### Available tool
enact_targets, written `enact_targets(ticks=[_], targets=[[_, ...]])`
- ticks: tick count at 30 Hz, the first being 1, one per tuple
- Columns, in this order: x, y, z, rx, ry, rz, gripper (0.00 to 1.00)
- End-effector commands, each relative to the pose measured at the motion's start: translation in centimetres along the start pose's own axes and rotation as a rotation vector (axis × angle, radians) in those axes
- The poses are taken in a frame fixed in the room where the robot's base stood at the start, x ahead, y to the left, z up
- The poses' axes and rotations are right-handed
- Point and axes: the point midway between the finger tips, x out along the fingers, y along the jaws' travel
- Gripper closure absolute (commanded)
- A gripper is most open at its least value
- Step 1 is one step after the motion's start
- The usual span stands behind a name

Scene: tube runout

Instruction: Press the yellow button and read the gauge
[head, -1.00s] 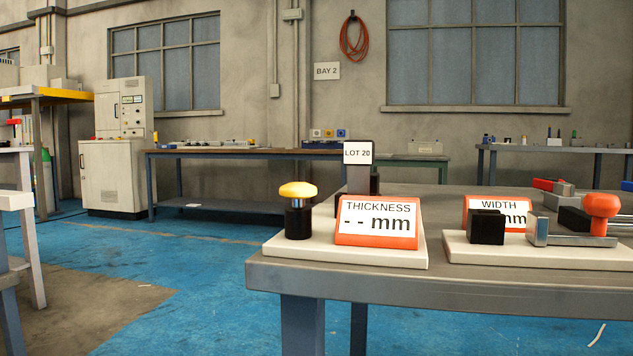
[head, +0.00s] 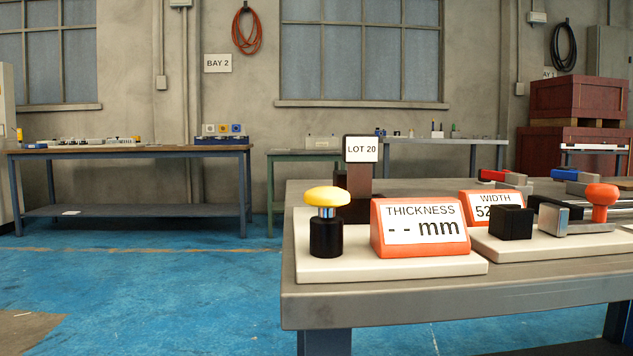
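The yellow button (head: 327,196) is a mushroom cap on a black cylinder, on the left of a white base plate (head: 440,267) near the table's left end. A silver collar shows under the cap. Beside it on the right stands an orange gauge block (head: 420,226). Its display reads "THICKNESS" and "- - mm", with no number. A "LOT 20" sign (head: 361,149) stands on a dark post behind. My gripper is not in view.
A second gauge marked "WIDTH" (head: 491,205) starts with "52"; a black block (head: 511,222) hides the rest. A red-orange knob (head: 601,195) stands right of it. The grey table (head: 400,300) has open blue floor to its left. A long bench (head: 130,152) stands behind.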

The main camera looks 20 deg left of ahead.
Motion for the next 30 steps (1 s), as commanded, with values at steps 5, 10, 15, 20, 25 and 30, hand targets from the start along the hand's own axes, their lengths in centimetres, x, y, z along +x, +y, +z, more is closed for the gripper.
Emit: enact_targets(ticks=[5, 10, 15, 20, 25, 30], targets=[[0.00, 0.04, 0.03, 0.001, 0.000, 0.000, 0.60], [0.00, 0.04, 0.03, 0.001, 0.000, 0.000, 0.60], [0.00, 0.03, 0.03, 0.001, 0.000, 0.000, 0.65], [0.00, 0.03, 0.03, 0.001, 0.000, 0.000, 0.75], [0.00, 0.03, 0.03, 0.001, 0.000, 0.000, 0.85], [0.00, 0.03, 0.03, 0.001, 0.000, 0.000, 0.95]])
